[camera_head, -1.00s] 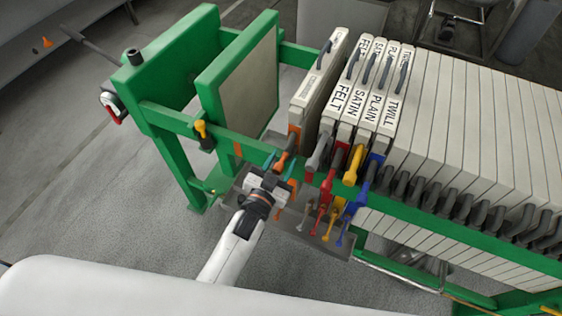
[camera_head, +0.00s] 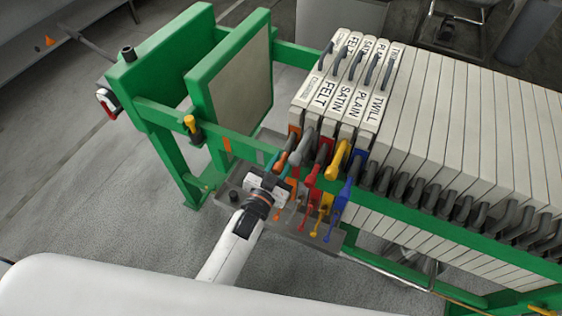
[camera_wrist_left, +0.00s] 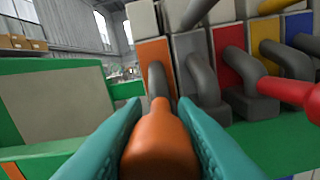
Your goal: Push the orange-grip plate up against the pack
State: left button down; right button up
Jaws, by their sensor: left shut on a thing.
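The orange-grip plate (camera_head: 313,88) hangs at the left end of the row of plates. In the head view it stands right beside the FELT plate, with no clear gap between them; I cannot tell whether they touch fully. My left gripper (camera_head: 280,163) is at its near end, teal fingers around the orange grip (camera_wrist_left: 160,145), one finger on each side. In the left wrist view the orange face of the plate (camera_wrist_left: 155,65) is beside a grey-marked plate (camera_wrist_left: 189,50). The pack (camera_head: 450,120) fills the rail to the right. My right gripper is not in view.
A green press plate (camera_head: 235,80) stands to the left, with an open space between it and the plates. The green side rail (camera_head: 420,210) runs beneath the handles. Red, yellow and blue grips (camera_head: 338,158) sit close to the right of my gripper. A grey tray (camera_head: 235,185) lies below.

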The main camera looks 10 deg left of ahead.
pick_arm(q)
jog(key=shift+s+d, duration=0.15)
jog(key=shift+d, duration=0.1)
jog(key=shift+a+f, duration=0.1)
jog(key=c, duration=1.3)
grip_release()
jog(key=shift+h, duration=0.3)
jog(key=shift+c, duration=0.2)
jog(key=shift+o, duration=0.9)
jog(key=shift+d, duration=0.35)
jog(key=shift+a, duration=0.2)
jog(key=shift+s+a, duration=0.15)
jog(key=shift+a, duration=0.05)
jog(key=b+v, duration=0.2)
jog(key=v, duration=0.9)
jog(key=shift+s+d, duration=0.25)
jog(key=shift+s, duration=0.1)
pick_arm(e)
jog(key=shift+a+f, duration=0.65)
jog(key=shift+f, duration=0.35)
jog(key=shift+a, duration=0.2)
